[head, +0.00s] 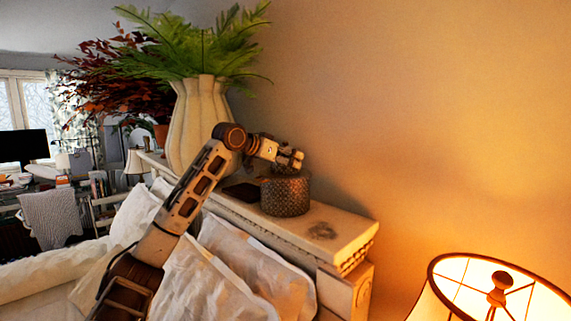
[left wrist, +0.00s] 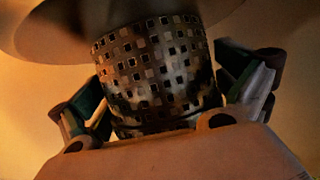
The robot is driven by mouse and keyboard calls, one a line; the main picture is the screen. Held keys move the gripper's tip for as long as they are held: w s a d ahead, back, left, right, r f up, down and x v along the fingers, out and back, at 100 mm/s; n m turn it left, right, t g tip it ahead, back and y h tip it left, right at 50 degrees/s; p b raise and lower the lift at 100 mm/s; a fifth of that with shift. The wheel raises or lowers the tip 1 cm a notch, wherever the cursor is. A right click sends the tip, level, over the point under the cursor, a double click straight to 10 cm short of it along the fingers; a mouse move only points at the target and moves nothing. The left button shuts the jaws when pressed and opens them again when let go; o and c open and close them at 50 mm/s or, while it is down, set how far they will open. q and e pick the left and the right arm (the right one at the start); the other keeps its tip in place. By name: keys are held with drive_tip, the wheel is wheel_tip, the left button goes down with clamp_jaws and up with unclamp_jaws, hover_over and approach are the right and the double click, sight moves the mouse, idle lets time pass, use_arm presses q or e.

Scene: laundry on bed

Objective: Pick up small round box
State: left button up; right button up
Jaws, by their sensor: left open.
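The small round box (head: 286,195) is a dark cylinder with a woven or perforated pattern. It stands upright on the cream headboard ledge (head: 345,228), seen in the head view. My left gripper (head: 293,158) is at the top of the box, with its arm reaching in from the lower left. In the left wrist view the patterned box (left wrist: 158,70) fills the middle, between the two fingers of my left gripper (left wrist: 160,100). The fingers are open, one on each side of it. Whether either finger touches the box cannot be told. My right gripper is not in view.
A tall white fluted vase (head: 190,125) with green fern leaves stands left of the box. A flat dark object (head: 243,191) lies on the ledge beside the box. White pillows (head: 245,265) lean below the ledge. A lit lamp (head: 490,290) stands at the lower right.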

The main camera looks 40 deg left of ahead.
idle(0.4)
use_arm(q)
drive_tip(key=c, duration=0.8)
drive_tip(key=shift+r, duration=0.2)
drive_tip(key=shift+r+p, duration=0.5)
drive_tip(key=shift+r, duration=4.3)
